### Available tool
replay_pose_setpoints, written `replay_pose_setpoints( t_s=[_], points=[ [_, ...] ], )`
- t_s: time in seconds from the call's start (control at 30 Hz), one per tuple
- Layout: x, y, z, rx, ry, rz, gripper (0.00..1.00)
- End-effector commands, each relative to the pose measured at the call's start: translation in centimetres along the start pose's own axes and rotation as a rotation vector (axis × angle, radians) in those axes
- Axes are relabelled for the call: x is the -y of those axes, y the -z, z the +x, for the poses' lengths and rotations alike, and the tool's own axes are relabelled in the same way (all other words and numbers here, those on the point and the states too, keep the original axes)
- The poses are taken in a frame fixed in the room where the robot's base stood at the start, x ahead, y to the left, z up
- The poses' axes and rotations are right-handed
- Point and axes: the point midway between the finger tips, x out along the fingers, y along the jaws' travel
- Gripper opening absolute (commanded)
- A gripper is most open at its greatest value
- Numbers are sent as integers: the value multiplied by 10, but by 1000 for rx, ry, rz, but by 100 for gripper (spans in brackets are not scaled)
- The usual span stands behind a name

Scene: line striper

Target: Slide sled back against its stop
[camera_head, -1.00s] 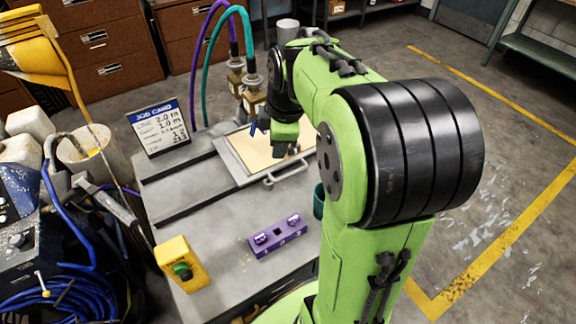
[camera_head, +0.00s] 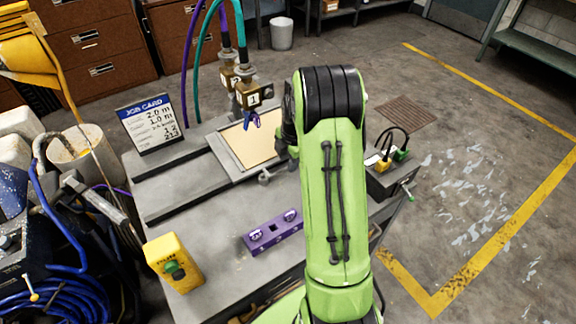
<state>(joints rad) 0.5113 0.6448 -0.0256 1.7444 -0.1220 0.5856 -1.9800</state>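The sled (camera_head: 228,158) is a grey metal tray with a tan panel (camera_head: 250,145), lying on tracks on the grey bench. Its front bar handle (camera_head: 265,178) shows at the near edge, and its right end is hidden behind my arm. Two nozzle units on hoses, the front one marked 1 (camera_head: 252,98), stand over its far side. Only an edge of my gripper (camera_head: 284,148) shows beside the arm, at the sled's right side. Its fingers are hidden, and I cannot tell whether it touches the sled. The stop cannot be made out.
A purple block (camera_head: 272,231) and a yellow button box (camera_head: 174,263) sit on the near bench. The job card (camera_head: 151,124) stands at the back left. A grey box with yellow and green plugs (camera_head: 384,165) is right of my arm.

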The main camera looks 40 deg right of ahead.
Motion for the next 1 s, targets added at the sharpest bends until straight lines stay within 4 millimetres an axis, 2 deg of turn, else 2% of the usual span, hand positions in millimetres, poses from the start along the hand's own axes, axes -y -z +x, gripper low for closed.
replay_pose_setpoints(
  t_s=[0.03,0.13,0.43,0.7,1.0],
  points=[
    [1,0,11,-1,3,1,38],
    [0,0,22,1,0,0,38],
    [0,0,25,1,-1,0,38],
    [0,0,25,1,-1,1,0],
    [0,0,25,1,-1,1,0]
  ],
)
